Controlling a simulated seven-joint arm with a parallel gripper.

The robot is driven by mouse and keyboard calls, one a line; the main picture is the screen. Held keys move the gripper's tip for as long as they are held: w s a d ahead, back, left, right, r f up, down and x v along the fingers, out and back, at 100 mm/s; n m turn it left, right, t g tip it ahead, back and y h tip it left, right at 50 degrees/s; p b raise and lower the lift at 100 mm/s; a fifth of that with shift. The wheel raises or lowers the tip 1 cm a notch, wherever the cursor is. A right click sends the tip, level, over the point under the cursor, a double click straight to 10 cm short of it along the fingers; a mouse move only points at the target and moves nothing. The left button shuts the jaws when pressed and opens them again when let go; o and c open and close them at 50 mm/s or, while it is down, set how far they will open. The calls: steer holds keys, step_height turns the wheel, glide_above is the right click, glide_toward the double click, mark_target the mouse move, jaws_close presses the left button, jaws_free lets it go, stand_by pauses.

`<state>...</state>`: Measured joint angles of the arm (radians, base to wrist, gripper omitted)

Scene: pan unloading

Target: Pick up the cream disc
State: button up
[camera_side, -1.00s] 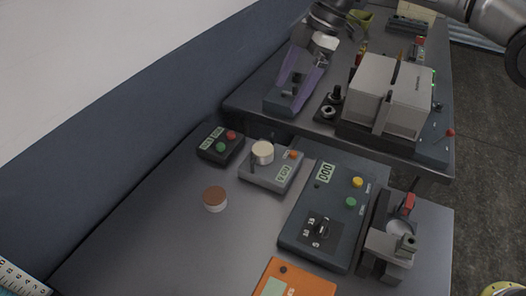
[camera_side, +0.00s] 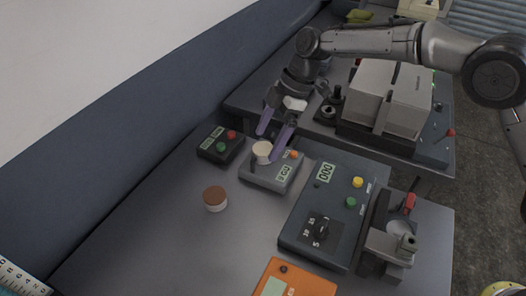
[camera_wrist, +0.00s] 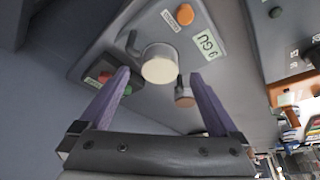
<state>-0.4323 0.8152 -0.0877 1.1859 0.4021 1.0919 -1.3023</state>
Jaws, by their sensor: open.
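The cream disc (camera_side: 262,149) is a short round piece standing on the pan of a grey scale (camera_side: 262,177). It also shows in the wrist view (camera_wrist: 159,66), near the middle, ahead of the fingertips. My gripper (camera_side: 271,138) has purple fingers, open and empty, pointing down just above and beside the disc. In the wrist view the fingers (camera_wrist: 164,76) stand apart on either side of the disc, with no visible contact. How far the tips are from the disc in height I cannot tell.
A brown-topped white disc (camera_side: 215,199) stands on the table left of the scale. A small dark box with red and green buttons (camera_side: 221,145) is beside the scale. A larger dark control box (camera_side: 330,215) stands to the right. Free table lies at front left.

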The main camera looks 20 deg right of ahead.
steer(key=shift+x, duration=1.15)
steer(key=shift+r, duration=0.1)
jaws_close()
